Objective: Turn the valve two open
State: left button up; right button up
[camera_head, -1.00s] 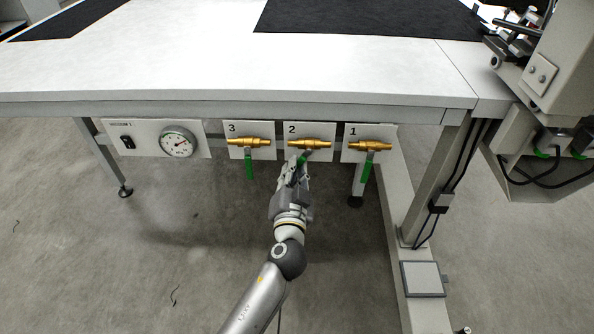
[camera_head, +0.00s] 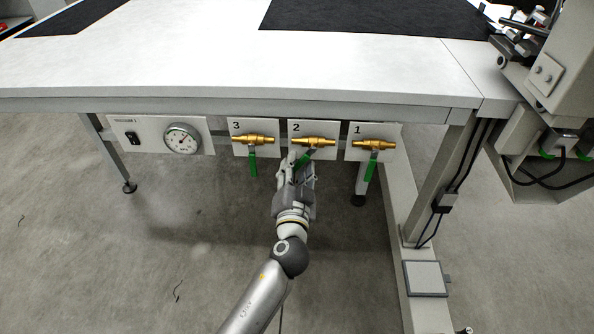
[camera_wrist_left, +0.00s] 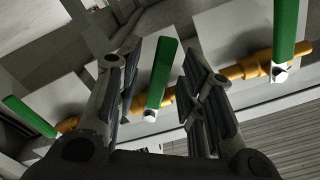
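Valve two has a brass body (camera_head: 314,142) on the white plate marked 2, under the table edge. Its green handle (camera_head: 306,157) slants down and to the left, partly hidden by my left gripper (camera_head: 299,165). In the left wrist view, this green handle (camera_wrist_left: 161,75) stands between the two spread fingers of my left gripper (camera_wrist_left: 160,95), nearer the left finger. A gap shows between the handle and the right finger. My right gripper is in neither view.
Valve three (camera_head: 253,140) and valve one (camera_head: 374,144) flank valve two, their green handles hanging down. A pressure gauge (camera_head: 182,139) and a black switch (camera_head: 132,138) are farther left. The table top (camera_head: 200,75) overhangs the valves. A table leg (camera_head: 440,185) stands at right.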

pick_arm(q)
jog(key=s, duration=1.2)
